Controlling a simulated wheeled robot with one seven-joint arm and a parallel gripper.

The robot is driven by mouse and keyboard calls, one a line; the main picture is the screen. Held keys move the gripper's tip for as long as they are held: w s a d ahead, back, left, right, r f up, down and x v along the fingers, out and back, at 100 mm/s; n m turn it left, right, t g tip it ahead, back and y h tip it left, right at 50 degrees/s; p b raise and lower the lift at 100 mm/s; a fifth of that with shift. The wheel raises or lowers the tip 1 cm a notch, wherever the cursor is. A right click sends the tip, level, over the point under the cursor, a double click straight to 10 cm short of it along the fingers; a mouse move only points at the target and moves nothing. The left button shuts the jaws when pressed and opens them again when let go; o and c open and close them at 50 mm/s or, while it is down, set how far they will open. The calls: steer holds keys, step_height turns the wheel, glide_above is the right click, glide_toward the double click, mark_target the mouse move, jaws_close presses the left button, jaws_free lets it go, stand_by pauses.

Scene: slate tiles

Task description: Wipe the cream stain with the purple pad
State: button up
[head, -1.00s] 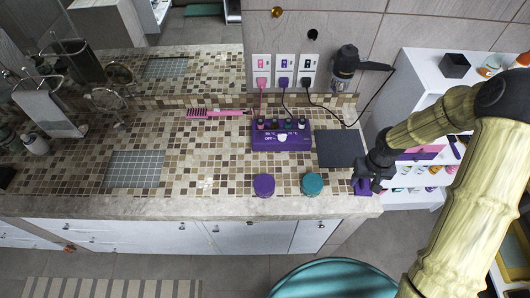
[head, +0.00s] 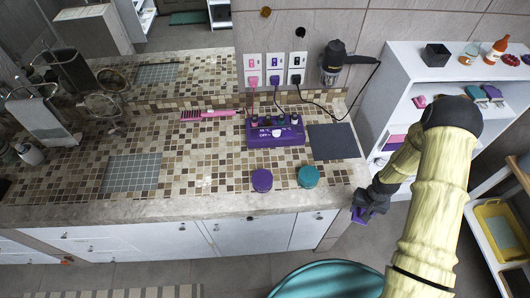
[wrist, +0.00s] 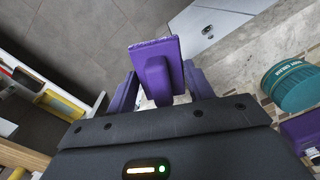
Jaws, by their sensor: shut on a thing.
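My gripper (head: 363,208) is shut on the purple pad (wrist: 156,62), which stands out between its purple fingers in the wrist view. In the head view the pad (head: 358,216) shows small below my gripper, just beyond the front right corner of the tiled counter (head: 205,165). In the wrist view the pad has grey floor and the counter's pale edge behind it, and appears apart from both. A small pale patch (head: 222,182) on the tiles, left of the purple-lidded jar, may be the cream stain; it is too small to be sure.
A purple jar (head: 261,180) and a teal jar (head: 308,176) stand near the counter's front edge. Behind are a purple appliance (head: 275,131), a dark mat (head: 333,142) and a pink comb (head: 207,114). A white shelf (head: 400,75) stands right. A teal round seat (head: 330,279) is in front.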

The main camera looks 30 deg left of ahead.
steer(key=s+d+f+m+b, duration=0.1)
steer(key=d+f+b, duration=0.2)
steer(key=f, duration=0.6)
steer(key=d+f+b, duration=0.2)
steer(key=f+b, duration=0.5)
steer(key=f, duration=0.2)
steer(key=shift+s+d+m+b, duration=0.35)
steer(key=shift+s+d+m, duration=0.05)
steer(key=shift+f, duration=0.15)
